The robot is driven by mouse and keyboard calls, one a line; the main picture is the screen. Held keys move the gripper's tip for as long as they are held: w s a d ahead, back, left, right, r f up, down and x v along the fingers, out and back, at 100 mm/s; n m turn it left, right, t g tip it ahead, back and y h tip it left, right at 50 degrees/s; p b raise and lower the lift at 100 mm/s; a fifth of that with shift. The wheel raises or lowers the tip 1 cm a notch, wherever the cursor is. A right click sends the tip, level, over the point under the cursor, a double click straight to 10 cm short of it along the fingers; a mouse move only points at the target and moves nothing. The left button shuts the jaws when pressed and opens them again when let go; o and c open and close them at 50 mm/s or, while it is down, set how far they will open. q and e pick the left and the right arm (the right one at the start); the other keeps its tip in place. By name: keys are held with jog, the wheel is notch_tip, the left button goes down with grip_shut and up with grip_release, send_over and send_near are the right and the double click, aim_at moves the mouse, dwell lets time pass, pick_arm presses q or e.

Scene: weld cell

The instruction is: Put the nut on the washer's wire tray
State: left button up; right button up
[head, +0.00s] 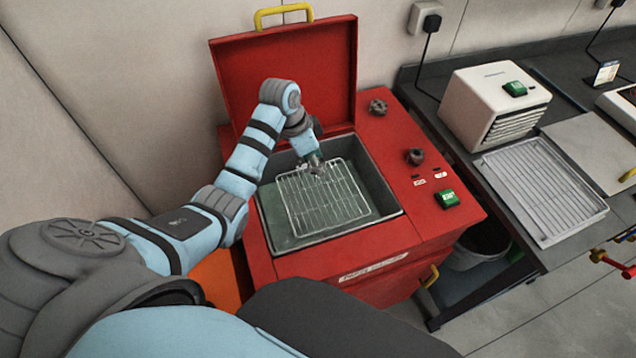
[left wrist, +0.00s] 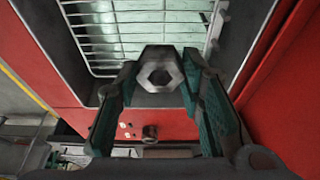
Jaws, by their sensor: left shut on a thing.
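My left gripper (head: 317,168) reaches into the red washer's open tub, over the upper part of the wire tray (head: 312,215). In the left wrist view, the left gripper (left wrist: 161,85) is shut on a grey metal hex nut (left wrist: 160,70), held between its teal-padded fingers. The wire tray (left wrist: 88,38) lies beyond the nut in that view. I cannot tell the exact gap between nut and tray. In the head view the nut is too small to make out against the gripper. My right gripper is in neither view.
The washer's raised red lid (head: 285,75) stands behind my left arm. Dark knobs and a green button (head: 447,198) are on the washer's right deck. To the right, a bench holds a white slotted box (head: 495,100) and a wire rack tray (head: 540,190). The wire tray looks empty.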

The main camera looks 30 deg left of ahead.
aim_at(320, 185)
pick_arm(q)
notch_tip(320, 185, down, 8)
jog(key=shift+w+r+b, duration=0.15)
jog(key=shift+r+b, duration=0.05)
jog(key=shift+b, duration=0.3)
jog(key=o, duration=1.3)
jog(key=shift+r, duration=0.25)
jog(key=p+v, duration=0.2)
jog(key=v, duration=0.9)
jog(key=shift+r, duration=0.35)
